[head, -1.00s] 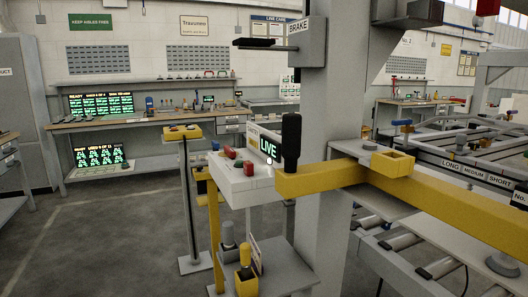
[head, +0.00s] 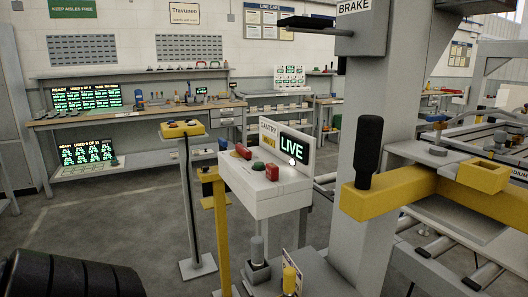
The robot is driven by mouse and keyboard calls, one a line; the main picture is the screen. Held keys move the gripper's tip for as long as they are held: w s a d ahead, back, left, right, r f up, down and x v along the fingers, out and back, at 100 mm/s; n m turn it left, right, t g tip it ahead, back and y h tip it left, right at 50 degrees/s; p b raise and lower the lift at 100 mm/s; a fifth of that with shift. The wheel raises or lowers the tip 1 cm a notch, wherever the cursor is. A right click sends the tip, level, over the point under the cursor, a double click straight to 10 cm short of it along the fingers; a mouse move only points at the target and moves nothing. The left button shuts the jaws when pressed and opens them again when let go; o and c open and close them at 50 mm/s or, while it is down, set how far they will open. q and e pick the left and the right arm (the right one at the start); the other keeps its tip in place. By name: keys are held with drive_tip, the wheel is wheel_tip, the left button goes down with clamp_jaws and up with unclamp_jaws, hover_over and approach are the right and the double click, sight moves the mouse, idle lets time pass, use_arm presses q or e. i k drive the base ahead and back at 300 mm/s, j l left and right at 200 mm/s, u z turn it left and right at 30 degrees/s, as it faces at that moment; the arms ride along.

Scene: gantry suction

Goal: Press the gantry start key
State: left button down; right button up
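The gantry control box (head: 268,196) is a white console on a post near the middle of the head view. Its upright panel has a small sign reading GANTRY (head: 268,126) and a lit display reading LIVE (head: 294,146). On its sloping top are a green round button (head: 258,166), a red key (head: 243,152) to its left and another red key (head: 272,173) to its right. A small white round spot (head: 292,161) shows below the display. No label marks which is the start key. Neither gripper is in view.
A black ribbed part, probably my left arm, fills the lower left corner. A yellow beam (head: 395,193) with an upright black handle (head: 368,145) stands right of the console, by a thick grey column (head: 385,75). A yellow-topped post (head: 183,130) stands left. Floor at left is clear.

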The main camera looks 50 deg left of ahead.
sight(257, 165)
drive_tip(key=k+j, duration=0.1)
drive_tip(key=j, duration=0.4)
drive_tip(key=j+z, duration=0.1)
drive_tip(key=j, duration=0.4)
drive_tip(key=k+j, duration=0.15)
drive_tip(key=j, duration=0.35)
drive_tip(key=k+j+z, duration=0.1)
drive_tip(key=j, duration=0.45)
